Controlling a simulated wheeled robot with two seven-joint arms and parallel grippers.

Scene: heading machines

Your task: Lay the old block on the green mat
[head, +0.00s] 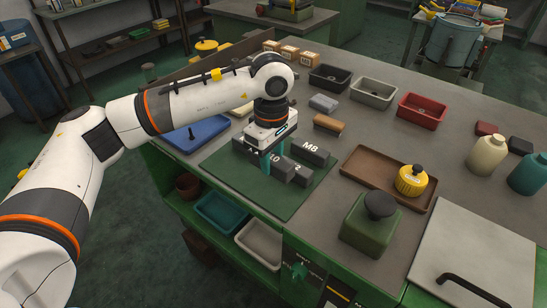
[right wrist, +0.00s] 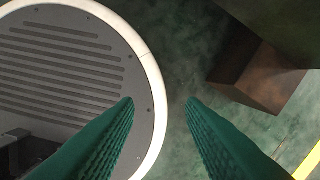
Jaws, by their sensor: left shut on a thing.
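My left gripper (head: 270,166) points down over the green mat (head: 262,200) and is shut on a dark grey block (head: 283,169) with a partly hidden number ending in 0. The block is low at the mat; I cannot tell whether it touches. Close to its right is another dark block (head: 301,176), its marking mostly hidden. A dark block marked M8 (head: 309,148) sits behind them, near the mat's far right edge. Which one is the old block is not readable. My right gripper (right wrist: 160,102) is open, with nothing between its fingers in the right wrist view.
A blue tray (head: 188,141) lies to the left. Grey, black and red bins (head: 421,111) stand behind. The mat's front part is clear.

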